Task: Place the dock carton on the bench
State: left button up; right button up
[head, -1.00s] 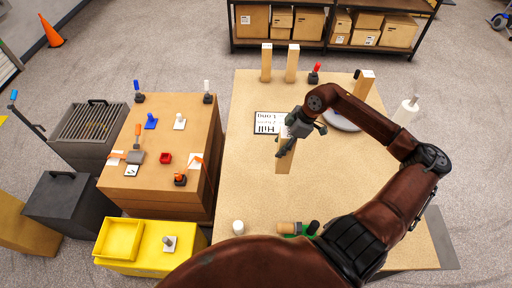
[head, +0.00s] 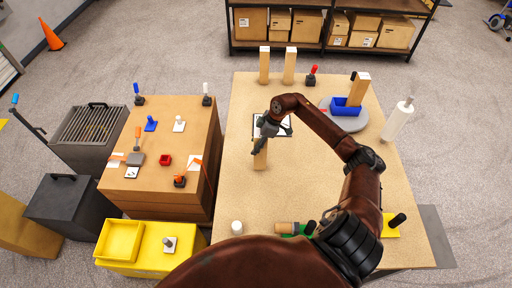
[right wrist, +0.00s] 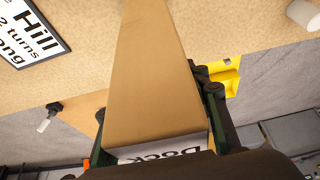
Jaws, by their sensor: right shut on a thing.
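The dock carton (head: 260,157) is a tall, narrow tan box with a white label reading "Dock". In the right wrist view the dock carton (right wrist: 155,75) runs away from between the fingers. My right gripper (head: 266,139) is shut on its upper end, over the left part of the tan bench (head: 300,195). I cannot tell whether its lower end touches the bench. The gripper hides its top in the head view. My left gripper is not in view.
A black-framed sign (head: 285,122) lies behind the carton. Two tall tan cartons (head: 290,65) stand at the back edge. A blue tray (head: 342,107) sits on a grey disc (head: 350,124). A white cylinder (head: 237,227) stands in front. The bench middle is clear.

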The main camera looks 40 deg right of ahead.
notch_tip(320, 180, down, 2)
jog(key=shift+f, duration=0.1)
jog(key=o, duration=1)
jog(key=shift+s+f, duration=0.1)
jog(key=o, duration=0.5)
jog(key=shift+c, duration=0.2)
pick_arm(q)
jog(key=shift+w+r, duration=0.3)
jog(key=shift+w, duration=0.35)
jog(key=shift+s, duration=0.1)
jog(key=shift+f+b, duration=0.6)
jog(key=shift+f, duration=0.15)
pick_arm(e)
jog(key=v, duration=1.2)
